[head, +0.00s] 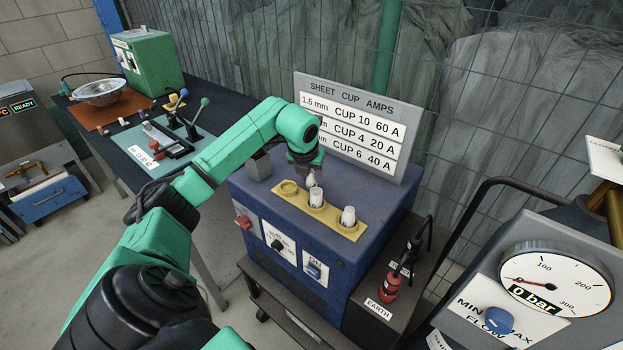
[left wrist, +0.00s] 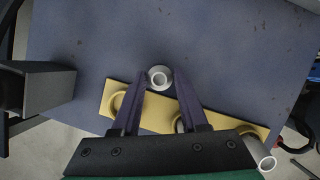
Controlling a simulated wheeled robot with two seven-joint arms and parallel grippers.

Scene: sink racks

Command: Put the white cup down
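The white cup (left wrist: 159,77) is between the fingertips of my left gripper (left wrist: 160,84), with a finger against each side. It is upright, just behind the yellow rack (left wrist: 150,107). In the head view, my left gripper (head: 309,166) points down over the blue cabinet, and the white cup (head: 311,180) shows small below it, partly behind another cup. I cannot tell whether its base touches the cabinet top. My right gripper is not in view.
The rack's left ring (head: 289,187) is empty. Its middle cup (head: 316,197) and right cup (head: 348,217) stand in rings. The cup amps sign (head: 354,125) rises behind.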

